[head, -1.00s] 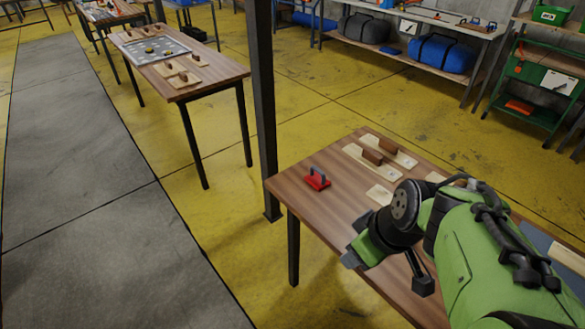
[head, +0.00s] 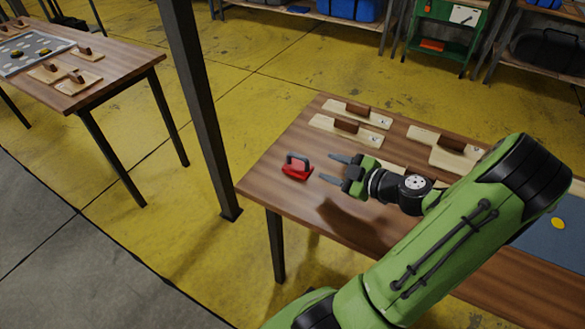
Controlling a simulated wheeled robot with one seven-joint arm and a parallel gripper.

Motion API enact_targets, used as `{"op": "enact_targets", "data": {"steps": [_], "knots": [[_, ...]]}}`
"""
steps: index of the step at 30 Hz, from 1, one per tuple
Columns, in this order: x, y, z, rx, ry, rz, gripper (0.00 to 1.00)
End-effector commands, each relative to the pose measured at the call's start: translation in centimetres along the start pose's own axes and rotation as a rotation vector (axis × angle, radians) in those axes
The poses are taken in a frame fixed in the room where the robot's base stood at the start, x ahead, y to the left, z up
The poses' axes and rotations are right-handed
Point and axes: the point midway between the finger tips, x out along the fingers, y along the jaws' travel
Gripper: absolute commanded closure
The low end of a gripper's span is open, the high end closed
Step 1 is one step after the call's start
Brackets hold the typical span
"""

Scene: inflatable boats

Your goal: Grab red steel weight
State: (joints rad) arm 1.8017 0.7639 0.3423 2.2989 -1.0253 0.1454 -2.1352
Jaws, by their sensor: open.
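The red steel weight (head: 296,171) has a flat red base and a dark grey arched handle. It stands on the near wooden table (head: 262,187), close to its left end. My gripper (head: 333,169) is just to the right of the weight, with its two fingers spread and pointing left toward it. Nothing is between the fingers, and a gap shows between the fingertips and the weight. My green arm reaches in from the lower right.
Pale wooden boards with brown handles (head: 347,126) lie behind and right of the gripper. A dark post (head: 196,110) stands left of the table. Another table (head: 110,82) with similar boards is at the upper left. The table's left end around the weight is clear.

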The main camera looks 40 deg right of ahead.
Motion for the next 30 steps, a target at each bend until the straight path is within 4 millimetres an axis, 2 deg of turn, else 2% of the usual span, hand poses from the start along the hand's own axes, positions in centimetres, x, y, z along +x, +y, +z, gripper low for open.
{"op": "enact_targets", "data": {"steps": [3,11,16,19,25,30], "knots": [[3.1,-0.2,0.0,-0.001,0.005,-0.006,0.54],[6.8,-0.1,0.0,0.000,0.002,-0.005,0.54],[10.0,-0.1,0.0,-0.001,0.001,-0.005,0.54],[10.9,-0.1,0.0,0.001,0.000,-0.004,0.54],[11.0,0.0,0.0,0.001,-0.002,-0.003,0.54],[10.9,0.0,0.0,0.001,-0.002,-0.003,0.80]]}}
